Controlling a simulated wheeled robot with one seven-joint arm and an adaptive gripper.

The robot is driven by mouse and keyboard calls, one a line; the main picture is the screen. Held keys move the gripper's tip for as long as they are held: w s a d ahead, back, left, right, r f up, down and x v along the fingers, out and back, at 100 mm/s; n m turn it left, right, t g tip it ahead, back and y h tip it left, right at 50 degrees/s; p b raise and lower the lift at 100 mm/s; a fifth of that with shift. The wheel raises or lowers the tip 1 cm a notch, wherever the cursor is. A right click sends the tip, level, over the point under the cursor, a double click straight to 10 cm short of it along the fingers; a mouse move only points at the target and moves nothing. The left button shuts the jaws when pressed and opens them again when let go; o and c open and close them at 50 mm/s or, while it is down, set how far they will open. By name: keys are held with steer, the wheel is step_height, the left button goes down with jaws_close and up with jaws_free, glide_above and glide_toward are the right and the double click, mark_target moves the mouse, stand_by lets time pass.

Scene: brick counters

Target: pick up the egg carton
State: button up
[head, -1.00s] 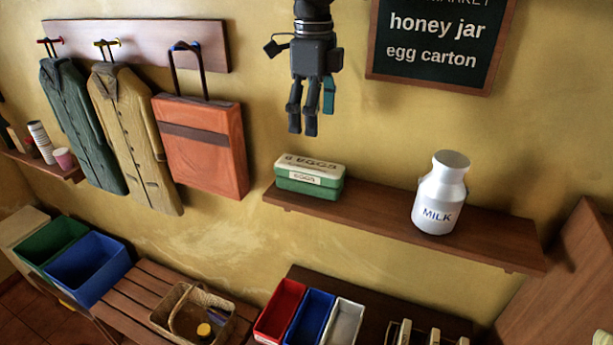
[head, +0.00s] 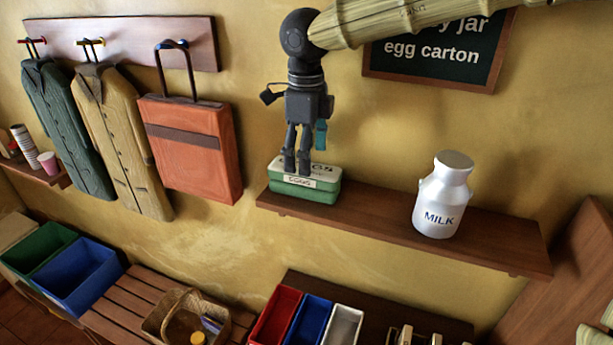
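The egg carton (head: 284,187) is a green box with a pale lid marked EGGS. It sits on the left part of the brown wall shelf (head: 375,222). My gripper (head: 296,172) points down in front of or over the carton, and its dark fingers overlap the lid in the picture. A small gap shows between the fingers. I cannot tell whether the fingers touch the carton. Part of the lid's lettering is hidden behind the fingers.
A white milk can (head: 444,196) stands on the shelf's right half. An orange bag (head: 190,145) hangs at left beside coats. Below are a wicker basket (head: 160,322) and red, blue and white bins (head: 306,325). A dark sign (head: 440,55) hangs above. The shelf between carton and can is clear.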

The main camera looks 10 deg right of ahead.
mark_target(305, 179)
steer(key=shift+d+f+p, duration=0.15)
steer(key=shift+f+p, duration=0.8)
steer(key=shift+f, duration=1.3)
steer(key=c, duration=1.1)
steer(key=shift+r, duration=0.15)
